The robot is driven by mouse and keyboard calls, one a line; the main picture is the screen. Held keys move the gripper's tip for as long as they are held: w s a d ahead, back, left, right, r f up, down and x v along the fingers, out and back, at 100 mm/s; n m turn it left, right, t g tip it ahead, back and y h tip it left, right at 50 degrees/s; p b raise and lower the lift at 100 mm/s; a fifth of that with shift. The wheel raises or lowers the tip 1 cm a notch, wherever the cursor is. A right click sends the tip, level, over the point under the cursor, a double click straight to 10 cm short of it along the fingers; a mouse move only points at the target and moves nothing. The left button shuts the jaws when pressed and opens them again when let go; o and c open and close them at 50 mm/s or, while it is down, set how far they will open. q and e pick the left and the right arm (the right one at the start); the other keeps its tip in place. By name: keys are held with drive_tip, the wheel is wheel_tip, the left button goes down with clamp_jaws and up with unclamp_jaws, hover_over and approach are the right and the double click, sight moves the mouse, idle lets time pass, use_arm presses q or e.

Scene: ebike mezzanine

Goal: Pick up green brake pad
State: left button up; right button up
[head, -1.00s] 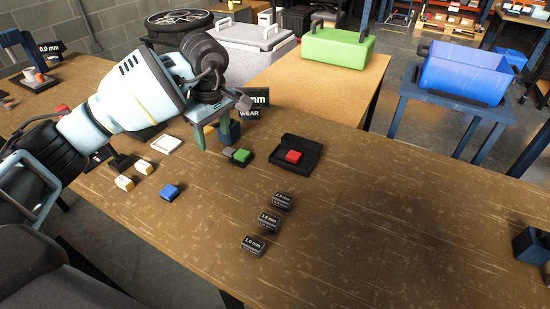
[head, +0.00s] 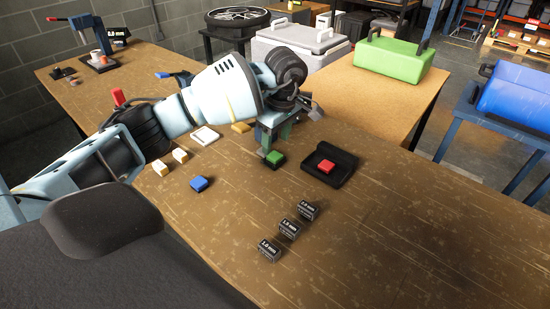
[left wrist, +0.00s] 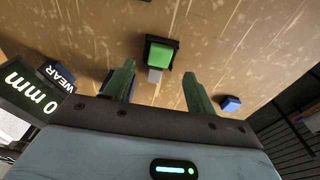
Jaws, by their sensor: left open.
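The green brake pad (head: 275,157) lies on the brown workbench, just left of a black tray. My left gripper (head: 272,148) is above and close to it in the head view and hides part of it. In the left wrist view the green pad (left wrist: 160,54) shows with a dark edge and a small grey piece beside it, ahead of and between the two fingers. The left gripper (left wrist: 158,88) is open and empty, its fingers apart from the pad. My right gripper is not in view.
A black tray (head: 345,172) holds a red pad (head: 326,166). A blue block (head: 200,183), yellow-white blocks (head: 180,155), a white square tray (head: 205,136) and several black labelled blocks (head: 288,228) lie around. The bench's right part is clear.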

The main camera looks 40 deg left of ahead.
sight(275, 155)
use_arm(q)
drive_tip(key=shift+a+f, duration=0.2)
drive_tip(key=shift+f, duration=2.35)
drive_tip(key=c, duration=1)
drive_tip(key=shift+c, duration=0.3)
drive_tip(key=shift+r, duration=0.1)
drive_tip(key=shift+w+r, duration=0.1)
drive_tip(key=shift+r, duration=0.3)
drive_tip(key=r, duration=0.1)
drive_tip(key=s+r, duration=0.1)
drive_tip(key=shift+d+r, duration=0.15)
drive_tip(key=shift+r, duration=0.15)
drive_tip(key=s+d, duration=0.1)
drive_tip(key=s, duration=0.3)
drive_tip(key=s+d+r, duration=0.1)
drive_tip(key=s+d, duration=0.1)
drive_tip(key=s, duration=0.3)
drive_tip(key=s+d, duration=0.2)
drive_tip(key=s, duration=0.3)
drive_tip(key=shift+d+r, duration=0.1)
drive_tip(key=shift+r, duration=0.1)
